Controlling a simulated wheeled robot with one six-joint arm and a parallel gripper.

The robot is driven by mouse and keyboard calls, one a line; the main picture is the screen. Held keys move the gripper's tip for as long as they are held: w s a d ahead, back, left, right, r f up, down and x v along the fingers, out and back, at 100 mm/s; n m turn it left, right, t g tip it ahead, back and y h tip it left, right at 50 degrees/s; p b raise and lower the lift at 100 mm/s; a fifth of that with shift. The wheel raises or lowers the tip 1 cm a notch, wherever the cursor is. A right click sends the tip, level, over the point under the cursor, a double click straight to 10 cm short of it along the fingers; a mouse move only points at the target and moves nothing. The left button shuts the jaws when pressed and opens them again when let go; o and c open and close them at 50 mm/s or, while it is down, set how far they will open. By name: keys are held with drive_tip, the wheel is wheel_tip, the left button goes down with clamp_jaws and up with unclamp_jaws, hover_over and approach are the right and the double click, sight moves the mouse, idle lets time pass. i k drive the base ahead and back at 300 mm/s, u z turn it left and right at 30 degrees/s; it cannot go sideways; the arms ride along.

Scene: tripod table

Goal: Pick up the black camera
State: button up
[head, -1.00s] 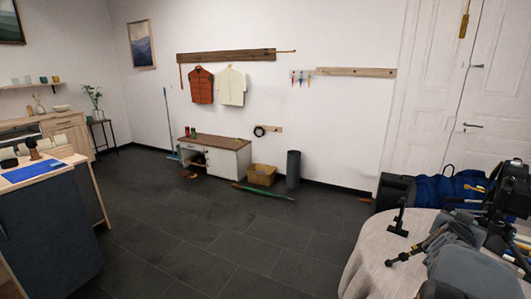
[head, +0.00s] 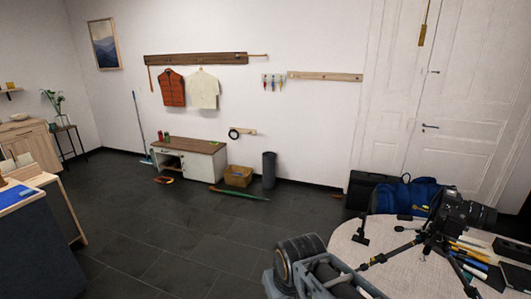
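The black camera (head: 464,213) sits on a black tripod (head: 432,243), at the right of the head view. The tripod stands on the round table (head: 345,240), which has a pale cloth, and its legs spread over the tabletop. The camera's lens side faces right. Grey and black links of my arm show at the bottom middle, in front of the table's near left edge and apart from the camera. I cannot make out my gripper's fingers in this view.
A small black stand (head: 361,230) is on the table left of the tripod. Pens and dark flat items (head: 480,260) lie right of it. A black case (head: 363,188) and a blue bag (head: 408,195) are behind the table.

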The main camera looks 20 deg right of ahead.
sight(451, 197)
drive_tip(key=z, duration=0.4)
drive_tip(key=i, duration=2.25)
drive_tip(key=z, duration=2.8)
